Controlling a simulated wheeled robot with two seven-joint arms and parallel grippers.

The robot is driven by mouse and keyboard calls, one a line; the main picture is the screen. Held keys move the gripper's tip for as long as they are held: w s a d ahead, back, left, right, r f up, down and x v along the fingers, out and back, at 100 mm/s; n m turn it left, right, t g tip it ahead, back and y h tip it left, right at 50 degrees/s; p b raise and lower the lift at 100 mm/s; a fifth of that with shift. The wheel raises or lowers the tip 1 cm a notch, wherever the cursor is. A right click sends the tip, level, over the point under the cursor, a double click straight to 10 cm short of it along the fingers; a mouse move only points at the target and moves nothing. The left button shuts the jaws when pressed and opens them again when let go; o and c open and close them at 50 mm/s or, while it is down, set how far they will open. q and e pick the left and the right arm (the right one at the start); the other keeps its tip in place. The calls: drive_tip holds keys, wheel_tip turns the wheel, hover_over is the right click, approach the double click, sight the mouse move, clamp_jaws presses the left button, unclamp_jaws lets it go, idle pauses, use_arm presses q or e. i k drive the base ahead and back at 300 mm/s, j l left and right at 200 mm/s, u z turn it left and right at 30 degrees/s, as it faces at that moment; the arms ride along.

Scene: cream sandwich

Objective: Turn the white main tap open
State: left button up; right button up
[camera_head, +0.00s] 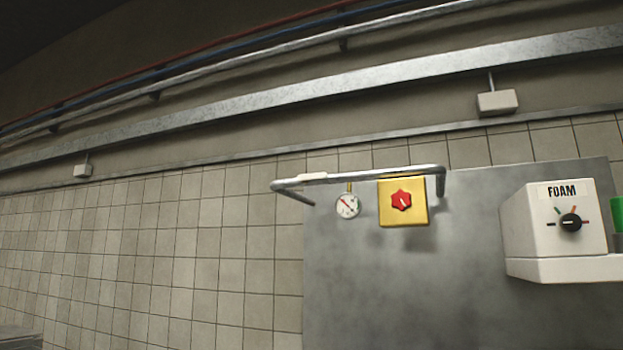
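No white tap can be made out in the head view. A red knob (401,201) sits on a yellow square plate (388,218) on the grey metal wall panel. A black knob (571,222) with coloured marks around it is on a white box (528,226) labelled FOAM at the right. Neither of my grippers shows in the head view.
A round gauge (348,206) is left of the yellow plate. A metal rail (360,175) stands out in front of both. A green object (617,213) is cut off at the right edge. Tiled wall (190,255) fills the left.

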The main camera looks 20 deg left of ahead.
sight(322, 175)
drive_tip(key=i+u, duration=0.35)
drive_tip(key=i+l+u, duration=0.1)
drive_tip(key=u, duration=0.25)
